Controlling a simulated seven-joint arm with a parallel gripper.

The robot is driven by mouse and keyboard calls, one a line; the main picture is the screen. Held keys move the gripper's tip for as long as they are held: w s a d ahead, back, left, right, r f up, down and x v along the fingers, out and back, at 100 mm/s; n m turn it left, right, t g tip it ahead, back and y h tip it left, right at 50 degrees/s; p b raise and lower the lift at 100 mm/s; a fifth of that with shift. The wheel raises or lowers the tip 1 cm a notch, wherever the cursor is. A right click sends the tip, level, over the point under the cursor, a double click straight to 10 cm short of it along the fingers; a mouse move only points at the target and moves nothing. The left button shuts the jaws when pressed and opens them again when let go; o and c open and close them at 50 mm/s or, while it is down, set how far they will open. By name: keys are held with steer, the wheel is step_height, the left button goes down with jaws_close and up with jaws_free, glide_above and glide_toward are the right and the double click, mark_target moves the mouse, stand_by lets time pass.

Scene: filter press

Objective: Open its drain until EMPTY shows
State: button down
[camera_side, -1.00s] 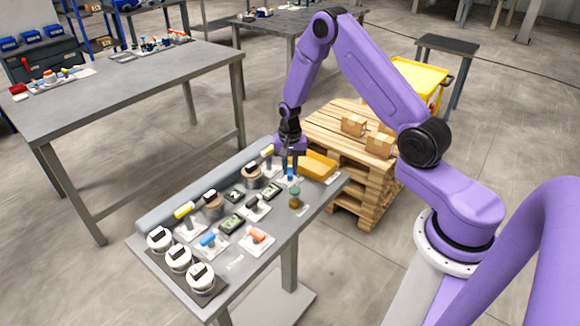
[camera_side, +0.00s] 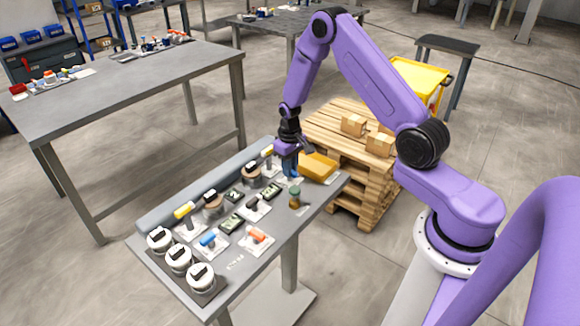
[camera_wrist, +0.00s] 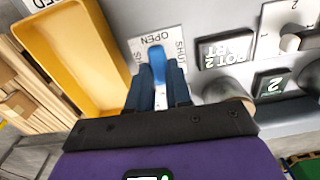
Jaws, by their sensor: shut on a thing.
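My gripper (camera_side: 290,170) is down at the far right end of the narrow bench. In the wrist view its blue fingers (camera_wrist: 159,92) are shut on a blue drain handle (camera_wrist: 157,62). The handle stands over a white plate (camera_wrist: 143,42) marked OPEN at the middle and SHUT to the right; the left marking is partly covered. The handle points roughly toward OPEN. A dark label (camera_wrist: 226,50) reading POT 2, its lower line unclear, and a dark panel with a 2 (camera_wrist: 272,85) lie to the right. I cannot read EMPTY anywhere.
A yellow tray (camera_wrist: 72,50) lies close left of my gripper. A green-and-brown knob (camera_side: 295,197) stands close in front. A wooden pallet (camera_side: 350,125) stands behind.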

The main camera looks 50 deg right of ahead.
steer(key=shift+n, duration=0.5)
steer(key=c, duration=1)
jaws_free()
steer(key=shift+c, duration=0.2)
steer(key=shift+r, duration=0.15)
step_height(320, 180, up, 17)
steer(key=shift+r, duration=0.1)
